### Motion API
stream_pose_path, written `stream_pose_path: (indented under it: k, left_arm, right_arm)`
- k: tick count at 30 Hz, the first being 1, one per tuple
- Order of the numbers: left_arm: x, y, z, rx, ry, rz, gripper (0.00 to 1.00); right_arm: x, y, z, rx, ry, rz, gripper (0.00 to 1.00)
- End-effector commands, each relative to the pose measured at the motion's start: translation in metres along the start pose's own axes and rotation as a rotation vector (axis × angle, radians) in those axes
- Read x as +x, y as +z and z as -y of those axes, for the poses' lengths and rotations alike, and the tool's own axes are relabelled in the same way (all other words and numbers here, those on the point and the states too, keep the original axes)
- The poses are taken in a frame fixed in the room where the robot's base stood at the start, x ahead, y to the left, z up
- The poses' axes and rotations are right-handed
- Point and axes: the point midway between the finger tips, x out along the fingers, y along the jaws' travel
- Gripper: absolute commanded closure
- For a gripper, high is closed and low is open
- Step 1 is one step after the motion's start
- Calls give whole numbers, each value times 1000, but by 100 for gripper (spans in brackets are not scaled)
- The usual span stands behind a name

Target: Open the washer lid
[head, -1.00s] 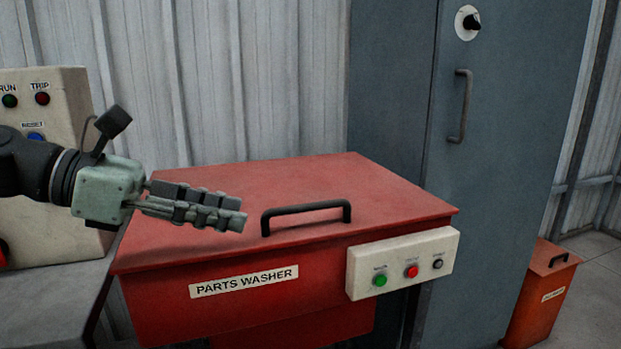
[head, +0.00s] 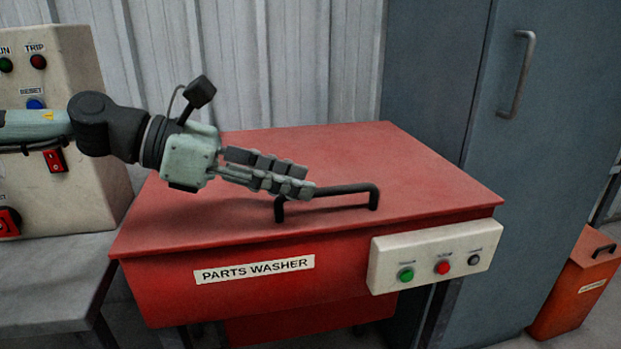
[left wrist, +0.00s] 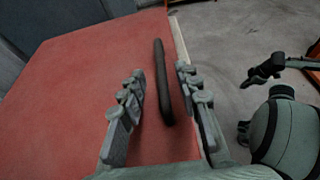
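The parts washer (head: 250,285) is a red box with a flat red lid (head: 410,165), which lies shut. A black bar handle (head: 345,188) stands on the lid near its front edge. My left gripper (head: 308,182) comes in from the left over the lid, its fingers at the handle's left end. In the left wrist view the two fingers (left wrist: 158,88) are apart, with the handle (left wrist: 160,75) between them. I see no clear contact of the fingers with the bar. My right gripper is not clearly in view.
A control box (head: 435,257) with buttons is on the washer's front right. A grey cabinet (head: 530,130) stands behind right, and an orange bin (head: 575,285) at far right. A cream panel (head: 85,110) sits on a grey bench (head: 50,275) at left.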

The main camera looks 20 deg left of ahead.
Motion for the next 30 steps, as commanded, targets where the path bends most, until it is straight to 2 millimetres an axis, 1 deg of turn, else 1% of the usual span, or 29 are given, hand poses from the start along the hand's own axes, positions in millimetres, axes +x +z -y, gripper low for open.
stream_pose_path:
  k: [3,8,15,20,28,29,30]
  left_arm:
    - [8,-2,0,-5,-1,-1,67]
    - [18,-2,0,-3,2,-3,67]
    - [28,-1,0,-2,0,-1,67]
    - [31,0,0,-1,-1,1,67]
    - [31,0,0,-1,0,1,67]
    - [31,0,0,-1,0,1,70]
    - [31,0,0,-1,0,1,75]
  right_arm:
    - [4,1,0,0,-1,2,100]
    - [-3,-2,0,0,2,-4,100]
    - [-6,-2,-2,1,5,-2,100]
    - [-11,-3,-2,1,6,-6,100]
    - [-11,-2,-3,-1,8,-2,100]
    - [-11,-2,-3,-1,9,-2,100]
    - [-11,-2,-4,-2,9,-2,100]
